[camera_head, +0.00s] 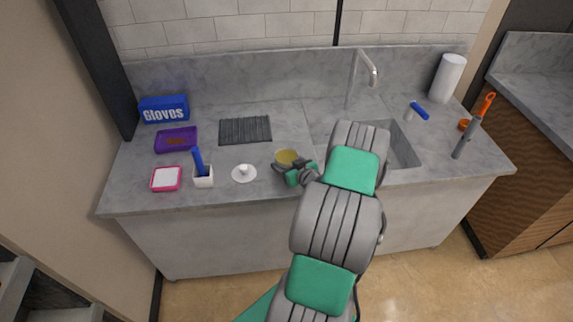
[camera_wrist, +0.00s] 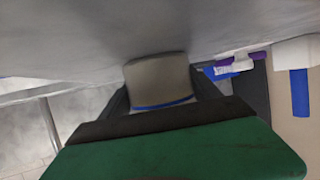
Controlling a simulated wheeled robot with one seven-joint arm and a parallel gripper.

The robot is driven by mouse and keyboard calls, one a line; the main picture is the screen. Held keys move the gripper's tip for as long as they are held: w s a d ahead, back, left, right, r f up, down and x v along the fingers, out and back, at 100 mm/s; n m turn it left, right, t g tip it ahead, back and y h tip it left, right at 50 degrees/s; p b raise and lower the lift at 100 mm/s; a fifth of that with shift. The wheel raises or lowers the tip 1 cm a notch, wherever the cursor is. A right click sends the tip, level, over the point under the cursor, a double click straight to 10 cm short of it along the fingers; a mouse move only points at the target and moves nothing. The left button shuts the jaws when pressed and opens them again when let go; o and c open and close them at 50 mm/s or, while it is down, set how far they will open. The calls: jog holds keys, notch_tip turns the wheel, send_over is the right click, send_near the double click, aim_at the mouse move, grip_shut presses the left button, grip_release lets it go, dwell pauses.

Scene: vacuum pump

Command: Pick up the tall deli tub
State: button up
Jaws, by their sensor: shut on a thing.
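The tall deli tub (camera_head: 287,156) is near the front of the counter, with a yellowish inside or top showing in the head view. In the wrist view the tub (camera_wrist: 158,80) is pale grey with a blue band. My gripper (camera_head: 293,171) reaches it from the front right. In the wrist view, the dark fingers of my gripper (camera_wrist: 162,92) stand on both sides of the tub and are shut on it. The gripper partly hides the tub in the head view. I cannot tell whether the tub touches the counter.
A white lidded disc (camera_head: 244,174) lies left of the tub, beside a white holder (camera_head: 203,178) with a blue-handled item. The sink (camera_head: 404,149) is right.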

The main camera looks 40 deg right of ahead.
jog(key=shift+r, duration=0.15)
jog(key=shift+r+b, duration=0.65)
jog(key=shift+r, duration=0.6)
jog(key=s+d+r+b, duration=0.1)
jog(key=s+r+b, duration=0.2)
jog(key=s+r, duration=0.7)
jog(key=s, duration=0.4)
jog(key=shift+w+r, duration=0.15)
